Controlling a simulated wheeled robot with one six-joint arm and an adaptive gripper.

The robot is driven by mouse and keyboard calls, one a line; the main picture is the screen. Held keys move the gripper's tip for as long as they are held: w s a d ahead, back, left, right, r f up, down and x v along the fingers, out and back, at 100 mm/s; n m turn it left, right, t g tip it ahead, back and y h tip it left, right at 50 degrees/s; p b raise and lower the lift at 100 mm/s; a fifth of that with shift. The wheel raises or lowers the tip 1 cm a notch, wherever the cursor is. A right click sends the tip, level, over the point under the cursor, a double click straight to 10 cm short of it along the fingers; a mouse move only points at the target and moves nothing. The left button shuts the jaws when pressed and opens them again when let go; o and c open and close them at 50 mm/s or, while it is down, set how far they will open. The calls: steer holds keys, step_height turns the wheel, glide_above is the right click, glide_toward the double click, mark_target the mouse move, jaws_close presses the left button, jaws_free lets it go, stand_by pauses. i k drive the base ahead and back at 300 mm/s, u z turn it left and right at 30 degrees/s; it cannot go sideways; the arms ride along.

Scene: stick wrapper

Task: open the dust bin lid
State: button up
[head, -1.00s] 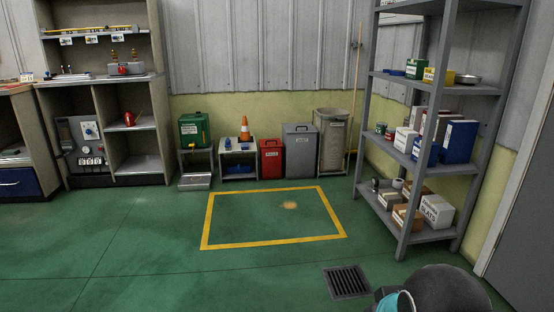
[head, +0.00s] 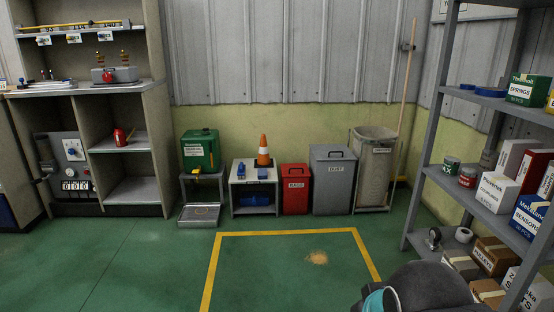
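The grey dust bin (head: 333,185), labelled "DUST", stands against the back wall. Its flat lid (head: 332,152) with a dark handle on top is shut. It stands between a red bin (head: 295,190) labelled "RAGS" and an open-topped bin in a frame (head: 373,165). A dark rounded part with a teal piece at the bottom edge is part of my own arm. My gripper's fingers do not show in the head view.
A yellow floor outline (head: 287,233) holds a small pile of tan dust (head: 317,258). A shelf rack (head: 470,130) with boxes stands at the right. A low stand with an orange cone (head: 264,150) is left of the red bin.

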mark_target(321, 151)
steer(key=z, duration=0.05)
steer(key=i, duration=1.8)
steer(key=z, duration=0.4)
steer(key=i, duration=1.7)
steer(key=z, duration=0.15)
